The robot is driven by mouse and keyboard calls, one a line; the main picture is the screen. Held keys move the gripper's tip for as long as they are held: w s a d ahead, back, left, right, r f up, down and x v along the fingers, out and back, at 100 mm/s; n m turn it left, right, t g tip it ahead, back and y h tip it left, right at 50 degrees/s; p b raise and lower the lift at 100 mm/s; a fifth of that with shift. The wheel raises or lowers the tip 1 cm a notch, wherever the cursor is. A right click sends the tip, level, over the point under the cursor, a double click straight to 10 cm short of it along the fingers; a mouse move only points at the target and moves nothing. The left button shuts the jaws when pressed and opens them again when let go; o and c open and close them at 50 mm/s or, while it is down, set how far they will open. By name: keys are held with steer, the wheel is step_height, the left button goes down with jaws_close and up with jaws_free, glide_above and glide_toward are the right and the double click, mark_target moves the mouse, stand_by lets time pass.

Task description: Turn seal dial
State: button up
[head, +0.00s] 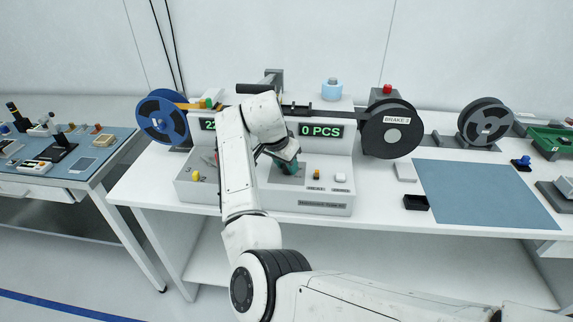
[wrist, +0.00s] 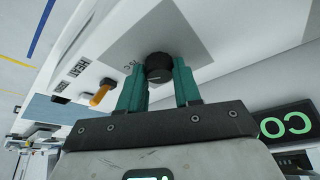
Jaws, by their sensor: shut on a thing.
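The dial (wrist: 159,67) is a round black knob on a grey square plate on the machine's front panel. In the wrist view it sits between the two green fingertips of my gripper (wrist: 158,80), which is shut on it. In the head view my gripper (head: 287,166) is at the panel of the white machine (head: 312,208), and the dial is hidden behind it and my arm.
An orange switch (wrist: 101,93) sits beside the dial near a HEAT label. The display (head: 321,131) reads 0 PCS. A blue reel (head: 160,112) stands left and a black BRAKE reel (head: 388,128) right. A blue mat (head: 485,195) lies clear at right.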

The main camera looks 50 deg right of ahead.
steer(key=shift+r, duration=0.1)
stand_by(0.3)
steer(key=o, duration=1)
steer(key=shift+o, duration=0.2)
steer(key=b+v, duration=0.1)
steer(key=v, duration=0.9)
steer(key=shift+a+r, duration=0.2)
steer(key=shift+r, duration=0.1)
steer(key=shift+f, duration=0.1)
